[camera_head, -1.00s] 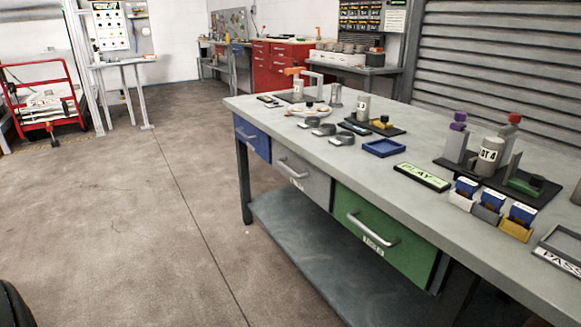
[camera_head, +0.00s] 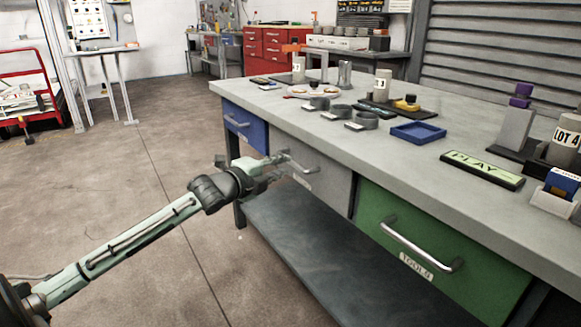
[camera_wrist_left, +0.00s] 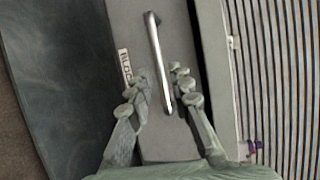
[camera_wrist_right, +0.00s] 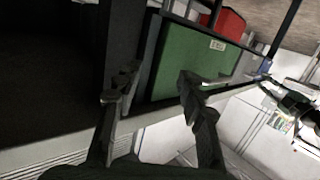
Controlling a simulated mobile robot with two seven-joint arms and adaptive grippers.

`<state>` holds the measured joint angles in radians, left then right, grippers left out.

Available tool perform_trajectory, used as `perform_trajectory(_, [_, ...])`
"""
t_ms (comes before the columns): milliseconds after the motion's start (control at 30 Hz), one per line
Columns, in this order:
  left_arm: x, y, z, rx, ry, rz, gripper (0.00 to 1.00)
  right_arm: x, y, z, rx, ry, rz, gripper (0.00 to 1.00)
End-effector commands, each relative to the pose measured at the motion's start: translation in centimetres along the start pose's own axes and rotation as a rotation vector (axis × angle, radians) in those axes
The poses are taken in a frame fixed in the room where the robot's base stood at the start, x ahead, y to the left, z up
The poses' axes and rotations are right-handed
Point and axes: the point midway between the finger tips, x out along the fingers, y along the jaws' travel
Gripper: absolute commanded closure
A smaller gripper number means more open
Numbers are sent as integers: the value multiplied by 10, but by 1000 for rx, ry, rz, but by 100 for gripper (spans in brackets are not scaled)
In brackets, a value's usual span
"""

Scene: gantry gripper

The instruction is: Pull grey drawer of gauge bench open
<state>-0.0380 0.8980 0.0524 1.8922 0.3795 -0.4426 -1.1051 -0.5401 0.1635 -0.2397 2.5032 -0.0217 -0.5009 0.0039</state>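The grey drawer (camera_head: 330,188) sits in the gauge bench between the blue and green drawers, its front about flush with them. Its silver bar handle (camera_head: 300,166) also shows in the left wrist view (camera_wrist_left: 156,50), beside a partly hidden label. My left gripper (camera_head: 268,172) is at the handle's left part. In the left wrist view my left gripper (camera_wrist_left: 160,84) is open, one finger on each side of the handle; contact cannot be told. My right gripper (camera_wrist_right: 156,85) is open and empty, with the green drawer seen beyond it.
The blue drawer (camera_head: 244,126) and green drawer (camera_head: 440,245) flank the grey one. A lower shelf (camera_head: 310,250) runs below. Floor left of the bench is open.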

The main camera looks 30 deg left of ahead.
Motion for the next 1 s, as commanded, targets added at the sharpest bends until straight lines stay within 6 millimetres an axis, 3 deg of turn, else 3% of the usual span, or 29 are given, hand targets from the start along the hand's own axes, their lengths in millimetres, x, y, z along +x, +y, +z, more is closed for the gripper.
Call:
perform_trajectory(200, [33, 0, 1, -4, -2, -1, 80, 0, -7, -14, 11, 74, -13, 60])
perform_trajectory(400, [50, 1, 0, -4, -1, 1, 80, 0, -10, -23, 16, 115, -20, 60])
perform_trajectory(700, [52, 2, 0, -3, -1, 3, 80, 0, -11, -25, 18, 121, -22, 60])
perform_trajectory(900, [52, 2, 0, -3, -1, 3, 100, 0, -11, -25, 17, 121, -22, 60])
perform_trajectory(1000, [52, 2, 0, -3, -1, 3, 100, 0, -11, -25, 17, 121, -22, 60])
